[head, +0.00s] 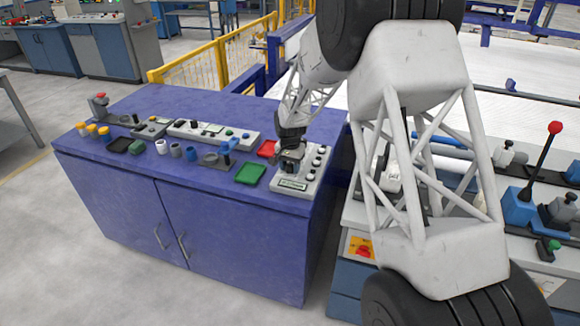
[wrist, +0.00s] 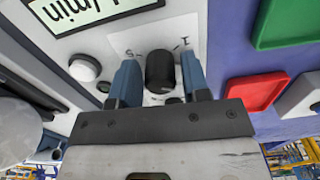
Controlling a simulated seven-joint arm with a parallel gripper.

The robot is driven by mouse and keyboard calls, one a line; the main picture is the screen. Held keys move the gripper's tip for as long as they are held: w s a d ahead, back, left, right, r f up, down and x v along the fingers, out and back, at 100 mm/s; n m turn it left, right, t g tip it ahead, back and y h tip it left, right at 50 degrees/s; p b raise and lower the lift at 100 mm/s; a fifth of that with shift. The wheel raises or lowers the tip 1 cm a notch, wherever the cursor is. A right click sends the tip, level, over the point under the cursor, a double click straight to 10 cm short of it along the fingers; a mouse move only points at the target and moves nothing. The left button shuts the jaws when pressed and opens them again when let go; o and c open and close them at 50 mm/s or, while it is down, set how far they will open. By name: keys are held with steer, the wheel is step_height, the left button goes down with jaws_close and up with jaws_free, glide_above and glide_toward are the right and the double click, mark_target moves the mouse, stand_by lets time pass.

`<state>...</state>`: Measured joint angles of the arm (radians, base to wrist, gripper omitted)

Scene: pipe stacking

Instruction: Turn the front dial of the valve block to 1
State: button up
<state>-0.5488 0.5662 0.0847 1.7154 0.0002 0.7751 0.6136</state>
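The valve block (head: 294,184) is a light panel with several knobs at the right end of the blue cabinet top. In the wrist view its face shows a black dial (wrist: 159,72), with a mark like a 1 at its upper right and another mark at its upper left. My gripper (wrist: 160,75) has its two blue fingers on either side of this dial, with a narrow gap on each side. In the head view my gripper (head: 291,155) is low over the block and hides part of it. The dial's pointer is not readable.
A green tray (head: 250,173) and a red tray (head: 267,149) lie just left of the block. A white round button (wrist: 84,68) and an l/min label (wrist: 95,12) are near the dial. Cups, trays and other panels fill the cabinet top further left.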

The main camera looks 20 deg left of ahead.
steer(key=c, duration=0.6)
steer(key=shift+n, duration=0.4)
steer(key=n, duration=1.1)
stand_by(0.4)
steer(key=o, duration=0.9)
